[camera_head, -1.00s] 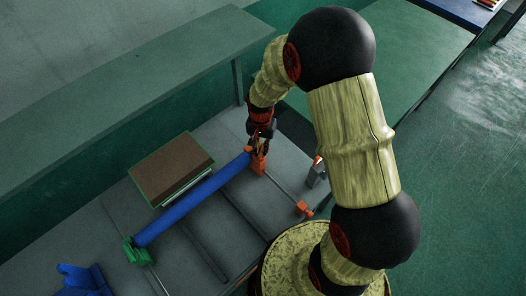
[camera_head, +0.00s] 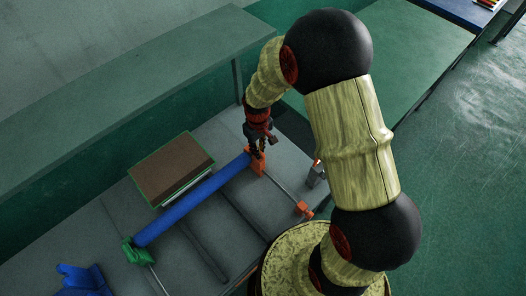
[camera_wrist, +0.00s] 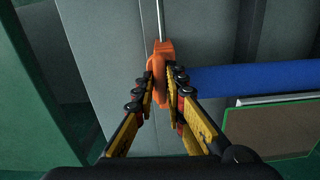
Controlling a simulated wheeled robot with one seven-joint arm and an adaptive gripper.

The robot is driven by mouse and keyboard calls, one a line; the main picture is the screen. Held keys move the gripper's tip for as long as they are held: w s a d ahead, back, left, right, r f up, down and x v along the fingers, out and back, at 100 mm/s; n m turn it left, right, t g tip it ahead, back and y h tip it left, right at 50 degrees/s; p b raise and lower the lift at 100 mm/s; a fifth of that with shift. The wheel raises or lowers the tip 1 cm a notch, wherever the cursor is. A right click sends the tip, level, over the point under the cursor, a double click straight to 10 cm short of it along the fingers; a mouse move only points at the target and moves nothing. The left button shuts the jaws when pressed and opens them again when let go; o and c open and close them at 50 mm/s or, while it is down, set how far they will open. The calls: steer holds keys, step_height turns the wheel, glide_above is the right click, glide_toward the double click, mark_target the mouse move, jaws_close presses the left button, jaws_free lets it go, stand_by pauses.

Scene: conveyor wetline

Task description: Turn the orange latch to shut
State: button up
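The orange latch (camera_head: 258,161) sits at the right end of a blue bar (camera_head: 192,207), on a thin metal rod. My gripper (camera_head: 258,148) points down at the latch from above and behind it. In the wrist view the orange latch (camera_wrist: 159,72) lies between my two fingertips (camera_wrist: 161,76), which are close against it on both sides. The fingers hide part of the latch. The blue bar (camera_wrist: 250,79) runs off to the right there. How far the latch is turned cannot be told.
A green bracket (camera_head: 136,250) holds the bar's other end. A brown-topped block (camera_head: 172,169) lies beside the bar. An orange piece (camera_head: 304,209) sits at the rod's near end. A blue part (camera_head: 82,280) is at lower left. A green shelf (camera_head: 120,85) runs behind.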

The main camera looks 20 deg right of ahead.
steer(key=o, duration=0.4)
steer(key=shift+r, duration=0.1)
steer(key=shift+r+p, duration=2.25)
steer(key=shift+r, duration=1.2)
